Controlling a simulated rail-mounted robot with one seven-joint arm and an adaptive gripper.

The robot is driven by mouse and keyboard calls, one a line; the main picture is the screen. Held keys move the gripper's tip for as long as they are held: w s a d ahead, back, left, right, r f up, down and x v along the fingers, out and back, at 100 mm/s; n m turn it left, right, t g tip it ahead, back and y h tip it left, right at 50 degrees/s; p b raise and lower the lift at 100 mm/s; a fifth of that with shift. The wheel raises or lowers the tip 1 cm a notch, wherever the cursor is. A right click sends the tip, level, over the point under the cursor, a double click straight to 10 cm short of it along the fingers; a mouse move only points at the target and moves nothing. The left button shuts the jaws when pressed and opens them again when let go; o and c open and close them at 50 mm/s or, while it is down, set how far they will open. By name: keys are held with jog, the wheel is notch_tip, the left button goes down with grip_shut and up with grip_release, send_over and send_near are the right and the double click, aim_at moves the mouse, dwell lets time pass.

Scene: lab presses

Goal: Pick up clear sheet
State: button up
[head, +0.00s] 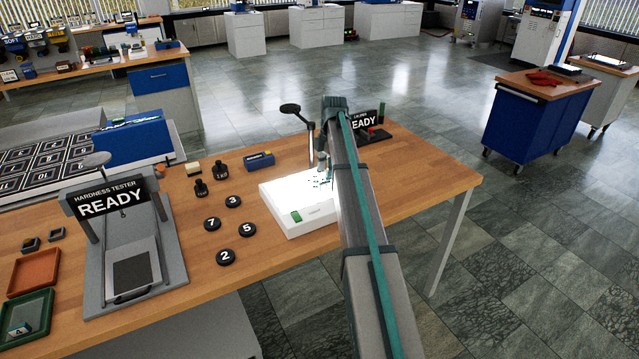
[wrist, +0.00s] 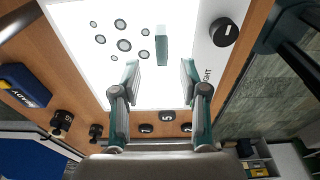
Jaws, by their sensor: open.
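In the wrist view a white light box (wrist: 90,50) has a bright panel. Several grey rings (wrist: 124,45) and a pale teal strip (wrist: 161,45) show on the panel. No outline of a clear sheet stands out against the glare; I cannot tell whether the rings and strip belong to it. My gripper (wrist: 160,75) is open over the panel, its two teal fingers apart with nothing between them. The strip appears just beyond the fingertips, between their lines. In the head view my gripper (head: 322,170) is above the light box (head: 300,228), partly hidden by my arm.
A lamp or mirror on a post (head: 290,109) rises behind the box. Numbered black discs (head: 246,230), two black weights (head: 201,188) and a blue box (head: 258,160) stand to its left. The hardness tester (head: 140,275) is farther left.

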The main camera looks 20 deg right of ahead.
aim_at(325, 182)
jog(key=shift+s+a+f+p, duration=0.1)
jog(key=shift+f+p, duration=1)
jog(key=shift+f, duration=1.6)
grip_shut()
